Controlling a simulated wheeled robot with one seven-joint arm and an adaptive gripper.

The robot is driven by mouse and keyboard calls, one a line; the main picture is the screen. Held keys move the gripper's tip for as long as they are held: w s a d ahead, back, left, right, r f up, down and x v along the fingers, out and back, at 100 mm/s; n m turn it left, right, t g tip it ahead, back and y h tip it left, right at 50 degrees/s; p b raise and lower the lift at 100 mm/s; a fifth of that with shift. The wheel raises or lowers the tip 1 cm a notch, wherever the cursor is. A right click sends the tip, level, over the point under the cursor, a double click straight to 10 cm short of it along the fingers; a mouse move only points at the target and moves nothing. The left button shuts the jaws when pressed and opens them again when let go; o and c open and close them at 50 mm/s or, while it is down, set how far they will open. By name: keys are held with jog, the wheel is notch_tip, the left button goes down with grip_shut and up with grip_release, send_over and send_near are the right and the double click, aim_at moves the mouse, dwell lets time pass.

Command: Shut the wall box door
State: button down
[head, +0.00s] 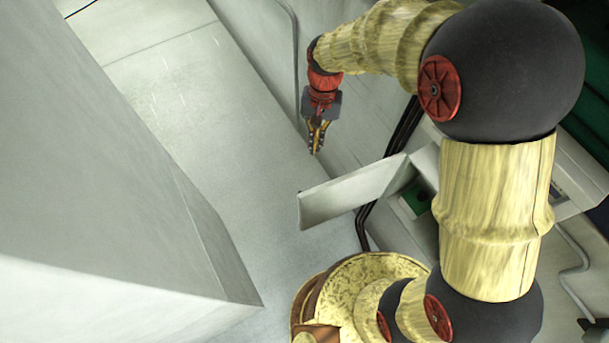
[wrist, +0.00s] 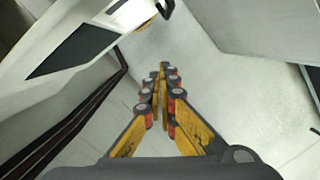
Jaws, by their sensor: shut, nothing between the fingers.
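The wall box (head: 424,165) is a pale grey box on the wall at the right of the head view, partly hidden behind my arm. Its door (head: 350,192) stands open, sticking out to the left, and a green part shows inside the box. My gripper (head: 315,150) is shut and empty, above and left of the door's free edge and apart from it. In the wrist view my gripper (wrist: 162,70) shows with its fingertips together. A pale body with a dark panel is at the upper left there; I cannot tell which part it is.
A large pale grey block (head: 110,190) fills the left of the head view. Black cables (head: 405,125) run along the wall behind the door and also show in the wrist view (wrist: 75,120). Clear floor (head: 215,110) lies between the block and the wall.

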jog(key=s+a+f, duration=0.1)
jog(key=s+f, duration=0.2)
jog(key=f, duration=0.3)
jog(key=s+a+f+p, duration=0.1)
jog(key=s+a+f, duration=0.1)
jog(key=f, duration=0.4)
jog(key=shift+s+f+g, duration=0.25)
jog(key=shift+s+g, duration=0.15)
jog(key=shift+s, duration=0.45)
jog(key=shift+s, duration=0.15)
